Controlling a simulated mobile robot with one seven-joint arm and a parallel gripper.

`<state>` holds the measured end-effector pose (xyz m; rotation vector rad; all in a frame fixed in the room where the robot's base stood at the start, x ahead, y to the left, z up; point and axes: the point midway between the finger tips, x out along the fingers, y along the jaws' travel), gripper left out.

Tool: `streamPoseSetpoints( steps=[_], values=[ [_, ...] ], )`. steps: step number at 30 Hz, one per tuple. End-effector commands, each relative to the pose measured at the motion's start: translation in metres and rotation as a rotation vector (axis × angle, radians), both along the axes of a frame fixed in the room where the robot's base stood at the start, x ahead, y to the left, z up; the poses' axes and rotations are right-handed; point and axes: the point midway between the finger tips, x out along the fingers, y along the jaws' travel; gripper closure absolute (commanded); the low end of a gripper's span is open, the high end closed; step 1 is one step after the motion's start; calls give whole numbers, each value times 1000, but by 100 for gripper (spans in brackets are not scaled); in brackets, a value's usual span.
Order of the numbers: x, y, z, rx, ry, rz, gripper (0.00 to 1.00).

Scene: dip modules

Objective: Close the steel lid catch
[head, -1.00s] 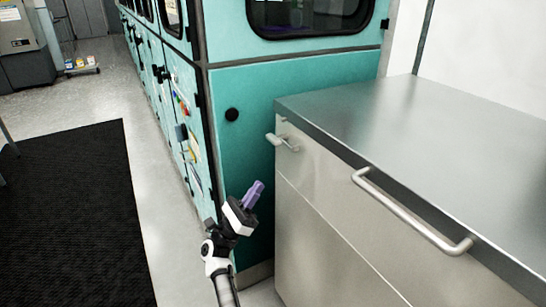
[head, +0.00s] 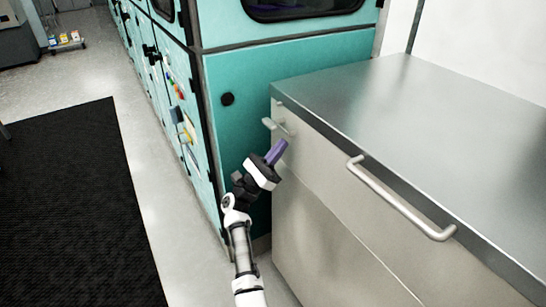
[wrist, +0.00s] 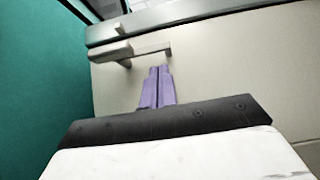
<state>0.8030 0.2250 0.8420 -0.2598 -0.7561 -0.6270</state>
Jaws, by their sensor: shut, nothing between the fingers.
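A small pale steel catch (head: 270,123) is mounted near the top left corner of the steel cabinet front, just under the lid's edge. In the wrist view the catch (wrist: 112,53) shows as a bar sticking out to the left, with an arm running right along the cabinet face. My gripper (head: 281,146) has purple fingers pressed together and empty. In the head view it is just below the catch. In the wrist view the fingertips (wrist: 159,68) are just below the right end of the catch; I cannot tell whether they touch it.
The steel lid (head: 400,115) is flat, with a long bar handle (head: 400,200) on the front at right. A teal cabinet wall (head: 235,130) stands close on the left. A black mat (head: 70,200) lies on open floor at far left.

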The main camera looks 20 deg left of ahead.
Motion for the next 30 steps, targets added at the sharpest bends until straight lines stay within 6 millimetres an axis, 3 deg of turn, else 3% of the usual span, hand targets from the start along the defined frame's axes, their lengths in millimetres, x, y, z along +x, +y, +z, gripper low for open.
streamPoseSetpoints(
  steps=[5, 30],
  values=[
    [0, 0, 14, 1, 0, 1, 100],
    [-2, -2, 19, -56, 43, 0, 100]
  ],
)
